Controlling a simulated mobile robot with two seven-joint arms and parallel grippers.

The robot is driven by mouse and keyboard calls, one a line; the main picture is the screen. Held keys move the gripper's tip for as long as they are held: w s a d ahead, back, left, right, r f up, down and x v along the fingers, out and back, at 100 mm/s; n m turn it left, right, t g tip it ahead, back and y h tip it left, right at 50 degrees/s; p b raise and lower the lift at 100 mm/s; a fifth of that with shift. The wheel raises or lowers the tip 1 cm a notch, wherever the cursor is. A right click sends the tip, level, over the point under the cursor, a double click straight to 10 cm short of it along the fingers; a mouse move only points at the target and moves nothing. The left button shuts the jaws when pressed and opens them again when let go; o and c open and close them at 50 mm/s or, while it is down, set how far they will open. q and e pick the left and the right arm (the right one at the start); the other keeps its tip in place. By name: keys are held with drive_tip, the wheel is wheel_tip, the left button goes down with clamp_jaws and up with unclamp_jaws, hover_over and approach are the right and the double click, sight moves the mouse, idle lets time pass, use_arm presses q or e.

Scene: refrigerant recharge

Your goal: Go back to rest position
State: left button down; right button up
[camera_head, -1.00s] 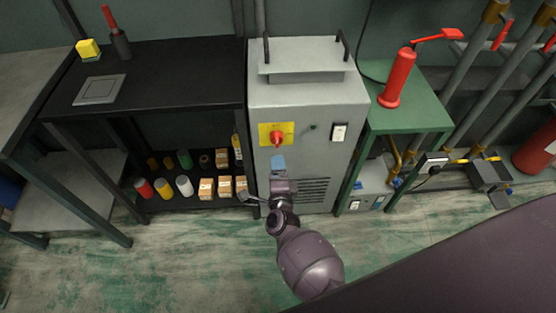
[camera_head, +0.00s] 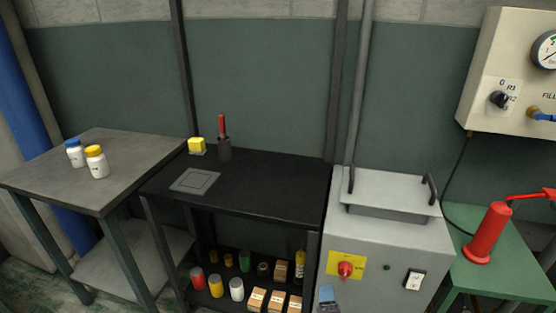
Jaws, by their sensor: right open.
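The rest of my right arm is below the frame. My left gripper is out of view.
The grey machine has a red knob (camera_head: 345,269) and a white switch (camera_head: 414,279). A black bench (camera_head: 270,185) and a grey table (camera_head: 130,150) with two bottles stand left. A red pump (camera_head: 487,233) is on the green table (camera_head: 500,268); a gauge panel (camera_head: 505,70) hangs above.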

drive_tip(key=s+d+r+n+g+y+p, duration=0.1)
drive_tip(key=s+d+r+n+g+y, duration=0.15)
drive_tip(key=s+n, duration=0.35)
drive_tip(key=s+d+r+n+g+y+p, duration=0.1)
drive_tip(key=s+d+r+n, duration=0.25)
drive_tip(key=n, duration=0.45)
use_arm(q)
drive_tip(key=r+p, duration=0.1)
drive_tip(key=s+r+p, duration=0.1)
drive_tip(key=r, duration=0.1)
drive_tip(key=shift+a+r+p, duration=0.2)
drive_tip(key=shift+p, duration=0.2)
use_arm(e)
drive_tip(key=s+d+n+g+h, duration=0.1)
drive_tip(key=s+d, duration=0.2)
drive_tip(key=s, duration=0.6)
drive_tip(key=s+d+n+g, duration=0.1)
drive_tip(key=s+d, duration=0.3)
drive_tip(key=s, duration=0.6)
drive_tip(key=shift+s+n+g+h, duration=0.2)
drive_tip(key=shift+n+g+h, duration=0.15)
drive_tip(key=shift+n+g, duration=0.1)
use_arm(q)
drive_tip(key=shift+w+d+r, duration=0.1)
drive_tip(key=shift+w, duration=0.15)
use_arm(e)
drive_tip(key=shift+a+f, duration=0.1)
drive_tip(key=shift+f, duration=0.05)
